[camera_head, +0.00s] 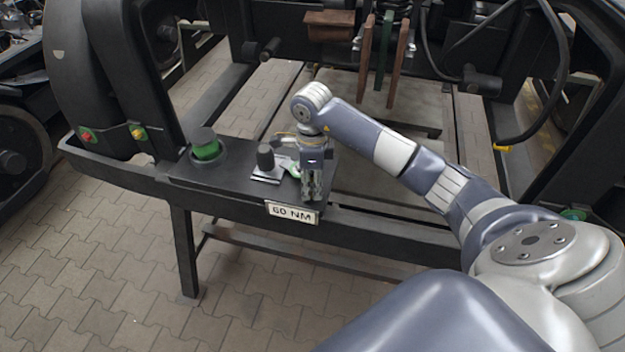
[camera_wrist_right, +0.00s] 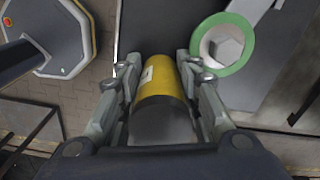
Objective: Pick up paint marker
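The paint marker (camera_wrist_right: 160,93) shows in the right wrist view as a yellow cylinder with a grey lower part and a small pale label. It lies between the two fingers of my right gripper (camera_wrist_right: 158,68), with very little space at either side. Whether the fingers touch it cannot be told. In the head view my right gripper (camera_head: 313,190) points down over the front of the dark bogie ledge, just above the 60 NM sign. The marker is hidden there. My left gripper is out of view.
A green ring (camera_wrist_right: 247,57) around a pale hexagonal part lies beside the marker. A black knob (camera_head: 265,156) on a light plate and a green-and-black round part (camera_head: 205,147) stand left of my gripper. The 60 NM sign (camera_head: 292,213) is on the ledge's front edge.

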